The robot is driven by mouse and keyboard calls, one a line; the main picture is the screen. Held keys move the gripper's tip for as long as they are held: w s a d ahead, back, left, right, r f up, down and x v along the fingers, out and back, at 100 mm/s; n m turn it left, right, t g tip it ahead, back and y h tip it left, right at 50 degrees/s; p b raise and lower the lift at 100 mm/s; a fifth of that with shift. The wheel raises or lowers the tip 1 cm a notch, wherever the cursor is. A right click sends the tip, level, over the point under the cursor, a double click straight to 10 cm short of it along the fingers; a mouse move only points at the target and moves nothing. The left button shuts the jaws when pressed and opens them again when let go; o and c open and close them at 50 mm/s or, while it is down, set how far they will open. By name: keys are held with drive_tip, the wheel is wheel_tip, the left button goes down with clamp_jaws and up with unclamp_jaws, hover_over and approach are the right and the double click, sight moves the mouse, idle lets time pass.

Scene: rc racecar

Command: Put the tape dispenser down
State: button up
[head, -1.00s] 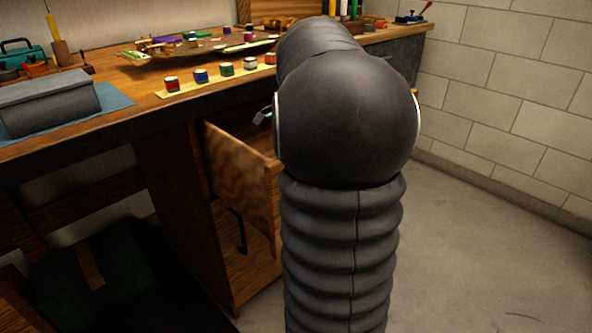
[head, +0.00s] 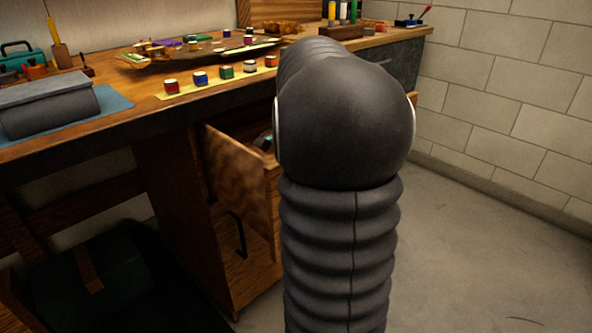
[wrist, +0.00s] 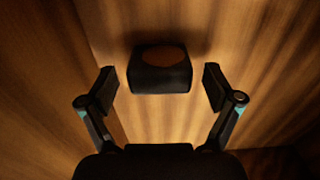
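The tape dispenser (wrist: 160,79) is a small dark block with a brownish rounded patch on top. In the wrist view it rests on a wooden surface, apparently inside the open drawer (head: 238,180). My gripper (wrist: 160,88) is open, with one finger on each side of the dispenser and a visible gap at both sides. In the head view my arm hides the dispenser and nearly all of the gripper; only a small teal-and-grey bit shows over the drawer.
The wooden workbench (head: 130,87) stands above the drawer. It holds paint jars (head: 200,79), a grey box (head: 45,105) on a blue mat and various tools. Wooden walls surround the gripper in the wrist view. Open floor (head: 470,260) lies at right.

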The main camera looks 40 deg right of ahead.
wheel_tip(320, 180, up, 12)
drive_tip(key=p, duration=0.1)
drive_tip(key=shift+r+p, duration=0.15)
drive_tip(key=shift+p, duration=0.15)
idle(0.4)
idle(0.4)
